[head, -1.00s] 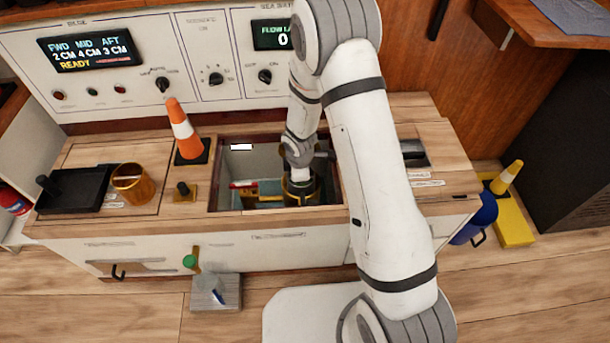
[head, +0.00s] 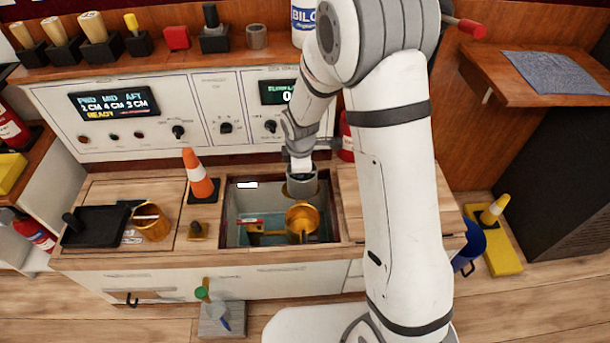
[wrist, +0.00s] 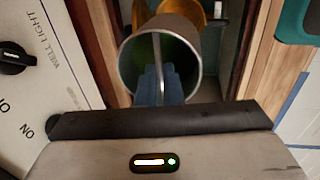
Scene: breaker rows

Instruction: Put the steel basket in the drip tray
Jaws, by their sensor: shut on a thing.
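The steel basket (head: 302,184) is a grey cylinder hanging below my gripper (head: 300,166) at the back right of the open well. In the wrist view, the steel basket (wrist: 182,35) shows its round open rim and a bar across it. The blue fingers of my gripper (wrist: 160,84) are shut on that bar. A flat black tray (head: 95,228), which looks like the drip tray, lies on the counter at the far left, well apart from my gripper. The basket's lower end is partly hard to make out against the well.
A brass cup (head: 152,228) stands just right of the black tray. An orange cone (head: 198,178) and a small dark knob (head: 197,230) stand between it and the well (head: 230,243). A gold cup (head: 302,219) sits inside the well. The control panel (head: 210,88) rises behind.

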